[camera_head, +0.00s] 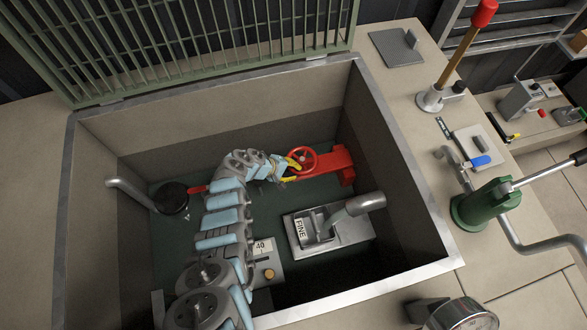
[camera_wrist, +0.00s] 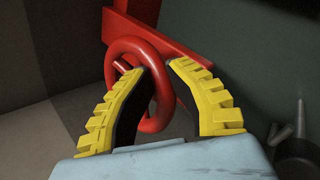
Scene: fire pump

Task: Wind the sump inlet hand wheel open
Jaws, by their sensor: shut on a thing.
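The red hand wheel (camera_head: 303,149) sits at the far side of the sump pit, on a red bracket (camera_head: 338,160) by the pit's right wall. My gripper (camera_head: 292,167) reaches down into the pit and is at the wheel's left side. In the wrist view the wheel (camera_wrist: 119,52) shows as a thick red ring, and my gripper (camera_wrist: 158,75) has its yellow-backed, black-padded fingers on either side of the rim. The fingers are shut on the rim. Part of the rim is hidden behind the fingers.
The pit's metal rim (camera_head: 410,155) surrounds my arm. Inside are a grey block marked "FINE" (camera_head: 325,230) with a pipe, a plate marked "40" (camera_head: 264,250), and a dark round float (camera_head: 172,199). A raised green grate (camera_head: 200,40) stands behind. A green pump (camera_head: 487,205) stands to the right.

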